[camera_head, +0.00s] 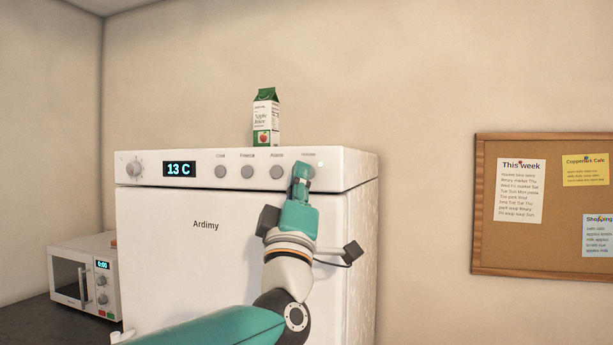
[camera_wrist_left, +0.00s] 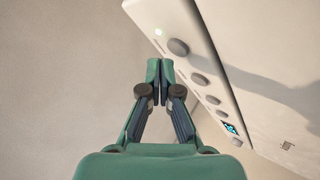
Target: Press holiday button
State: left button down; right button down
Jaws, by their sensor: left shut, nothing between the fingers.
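A white fridge (camera_head: 160,260) with the name Ardimy has a control panel along its top front. The panel holds a row of round grey buttons with small labels too blurred to read surely. The rightmost button (camera_head: 311,173), probably holiday, is partly hidden behind my left gripper (camera_head: 301,167). It also shows in the left wrist view (camera_wrist_left: 178,47), just beyond the fingertips (camera_wrist_left: 160,67). The fingers are shut and empty. I cannot tell whether they touch the button. A small pale light (camera_head: 320,163) glows near that button. My right gripper is out of view.
A display (camera_head: 179,169) reads 13 C, beside a knob (camera_head: 135,170). Three other buttons (camera_head: 247,172) sit to its right. A juice carton (camera_head: 265,118) stands on top. A microwave (camera_head: 85,279) is at left; a corkboard (camera_head: 540,245) hangs at right.

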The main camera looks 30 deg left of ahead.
pick_arm(q)
jog(key=s+b, duration=0.1)
jog(key=s, duration=0.1)
jog(key=s+d+b, duration=0.1)
jog(key=s+b, duration=0.1)
jog(key=s, duration=0.1)
jog(key=shift+s+d, duration=0.2)
jog(key=shift+s, duration=0.15)
dwell(0.4)
